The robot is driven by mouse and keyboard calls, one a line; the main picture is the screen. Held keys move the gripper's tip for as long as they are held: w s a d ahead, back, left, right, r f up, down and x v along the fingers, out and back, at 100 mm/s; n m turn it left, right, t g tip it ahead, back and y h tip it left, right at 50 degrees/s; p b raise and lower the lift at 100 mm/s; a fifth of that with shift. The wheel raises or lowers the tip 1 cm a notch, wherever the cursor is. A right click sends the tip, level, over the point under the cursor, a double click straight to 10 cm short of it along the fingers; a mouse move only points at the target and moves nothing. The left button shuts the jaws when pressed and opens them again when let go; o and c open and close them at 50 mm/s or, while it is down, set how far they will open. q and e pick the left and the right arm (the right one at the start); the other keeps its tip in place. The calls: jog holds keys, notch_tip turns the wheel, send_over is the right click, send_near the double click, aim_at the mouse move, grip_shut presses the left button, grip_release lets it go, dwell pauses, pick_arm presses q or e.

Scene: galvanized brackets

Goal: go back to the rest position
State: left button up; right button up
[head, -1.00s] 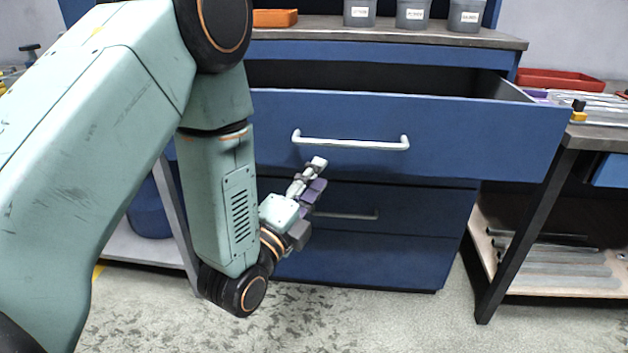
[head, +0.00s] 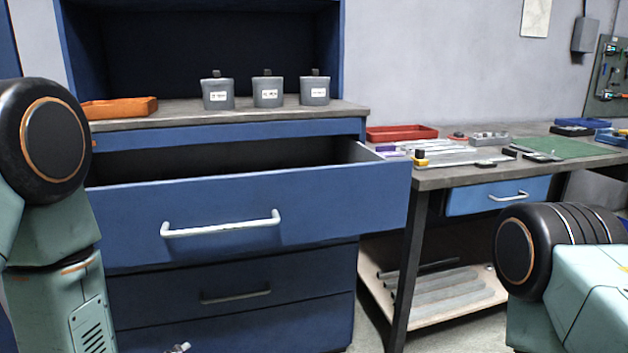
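My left arm comes in at the left edge, bent downward. Only a small tip of my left gripper (head: 180,348) shows at the bottom edge, in front of the lower drawers and well below the handle of the open drawer; its fingers are mostly cut off, so I cannot tell if it is open or shut. My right arm shows at the lower right; its gripper is out of the frame. The top blue drawer (head: 330,202) is pulled out, with its white handle (head: 222,225) clear of both arms. Its visible interior is dark.
Three grey bins (head: 268,92) and an orange tray (head: 120,108) stand on the cabinet top. To the right, a workbench (head: 440,178) carries a red tray (head: 402,132), metal parts and a green mat (head: 560,147). Metal lengths (head: 445,285) lie on its lower shelf.

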pick_arm(q)
jog(key=s+f+n+g+p, duration=0.2)
jog(key=s+f+n+g, duration=0.2)
jog(key=s, duration=1)
jog(key=s+a+f+n+g+y+p, duration=0.1)
jog(key=s+f+n+g, duration=0.3)
jog(key=s+f+g, duration=0.4)
jog(key=s+p, duration=0.1)
jog(key=s, duration=0.6)
jog(key=shift+f+n, duration=0.2)
jog(key=shift+n, duration=0.1)
